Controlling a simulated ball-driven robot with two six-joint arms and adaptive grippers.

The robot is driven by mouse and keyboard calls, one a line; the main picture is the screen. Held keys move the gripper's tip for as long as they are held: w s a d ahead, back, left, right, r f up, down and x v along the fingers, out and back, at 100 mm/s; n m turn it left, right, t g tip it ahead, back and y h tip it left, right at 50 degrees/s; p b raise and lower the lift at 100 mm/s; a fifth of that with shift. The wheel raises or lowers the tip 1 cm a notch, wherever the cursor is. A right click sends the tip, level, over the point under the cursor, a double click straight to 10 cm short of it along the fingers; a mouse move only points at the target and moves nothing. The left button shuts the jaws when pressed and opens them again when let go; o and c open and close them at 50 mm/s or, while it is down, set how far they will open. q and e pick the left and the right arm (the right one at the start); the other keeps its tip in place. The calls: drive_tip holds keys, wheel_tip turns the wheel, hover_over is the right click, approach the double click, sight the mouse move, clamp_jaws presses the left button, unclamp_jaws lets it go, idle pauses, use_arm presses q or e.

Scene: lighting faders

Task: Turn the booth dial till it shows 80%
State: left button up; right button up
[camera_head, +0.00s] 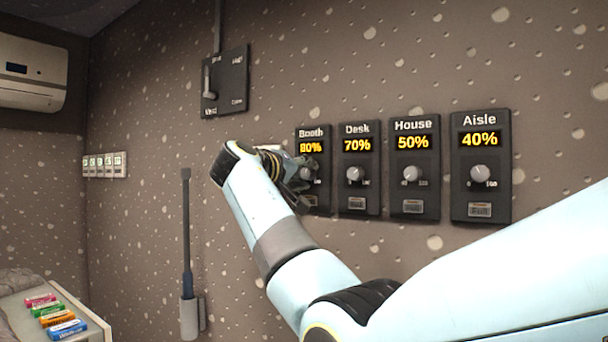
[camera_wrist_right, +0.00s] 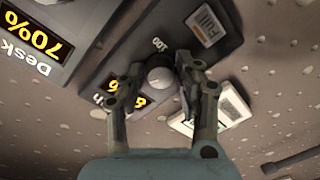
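The booth panel (camera_head: 314,132) is on the wall, and its display (camera_head: 311,148) reads 80%. Its dial (camera_head: 307,173) is partly covered by my right gripper (camera_head: 298,180) in the head view. In the right wrist view the round grey booth dial (camera_wrist_right: 159,78) lies between the two fingers of my right gripper (camera_wrist_right: 160,80), one on each side. The fingers are partly closed and very near the dial; whether they touch it is unclear. My left gripper is not in view.
The Desk panel (camera_head: 358,190) at 70%, House panel (camera_head: 413,195) at 50% and Aisle panel (camera_head: 481,195) at 40% are to the right. A lever box (camera_head: 237,80) is up left. A small white plate (camera_wrist_right: 232,108) is beside the booth panel.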

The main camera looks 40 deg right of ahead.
drive_tip(key=shift+o, duration=1.2)
drive_tip(key=shift+s+a, duration=0.1)
drive_tip(key=shift+a, duration=0.1)
drive_tip(key=v, duration=0.7)
drive_tip(key=shift+a, duration=0.1)
